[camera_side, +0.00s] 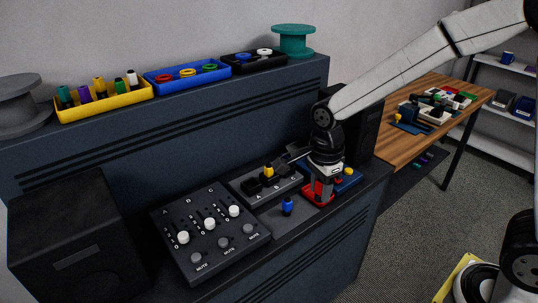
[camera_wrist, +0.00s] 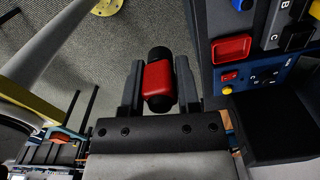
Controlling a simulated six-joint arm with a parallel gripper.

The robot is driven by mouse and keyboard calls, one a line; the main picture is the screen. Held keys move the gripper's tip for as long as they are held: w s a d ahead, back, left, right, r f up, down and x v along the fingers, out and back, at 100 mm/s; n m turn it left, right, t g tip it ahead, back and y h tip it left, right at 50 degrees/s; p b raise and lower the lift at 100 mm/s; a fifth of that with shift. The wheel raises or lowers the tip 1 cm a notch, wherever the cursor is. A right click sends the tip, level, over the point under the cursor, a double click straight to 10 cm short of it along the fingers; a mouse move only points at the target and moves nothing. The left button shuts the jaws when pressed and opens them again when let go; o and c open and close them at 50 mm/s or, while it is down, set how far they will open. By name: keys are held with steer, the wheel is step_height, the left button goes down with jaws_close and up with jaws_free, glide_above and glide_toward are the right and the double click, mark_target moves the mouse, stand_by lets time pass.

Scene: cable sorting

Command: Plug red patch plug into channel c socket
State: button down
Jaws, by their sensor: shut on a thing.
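My gripper (camera_wrist: 159,85) is shut on the red patch plug (camera_wrist: 158,84), a red body with black ends, held crosswise between the fingers in the wrist view. In the side view my gripper (camera_side: 322,184) is low over the red pad (camera_side: 318,199), right of the socket block (camera_side: 248,183); the plug is hard to separate from the pad there. The block also shows at the upper right of the wrist view (camera_wrist: 274,22), with letters B and C. A yellow plug (camera_side: 268,171) stands in the block. The channel C socket is not clear in the side view.
A blue plug (camera_side: 287,206) stands left of the red pad. A mixer panel (camera_side: 205,250) with white knobs lies at the front left. A blue panel (camera_wrist: 252,84) with a red switch is right of the plug in the wrist view. Trays (camera_side: 187,76) stand on the upper shelf.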

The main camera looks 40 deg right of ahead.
steer(key=shift+r, duration=0.2)
stand_by(0.3)
steer(key=shift+w, duration=0.45)
steer(key=w+d+f, duration=0.2)
steer(key=w+d, duration=0.2)
steer(key=w, duration=0.4)
steer(key=w+d+f, duration=0.2)
steer(key=w+d, duration=0.3)
steer(key=w, duration=0.3)
steer(key=w+d+f, duration=0.2)
steer(key=w+d, duration=0.2)
steer(key=w, duration=0.4)
steer(key=shift+w+d+f, duration=0.15)
steer(key=shift+w+f, duration=0.15)
steer(key=shift+w, duration=0.1)
steer(key=shift+f, duration=0.1)
steer(key=shift+f, duration=1.4)
steer(key=shift+f, duration=2)
stand_by(0.6)
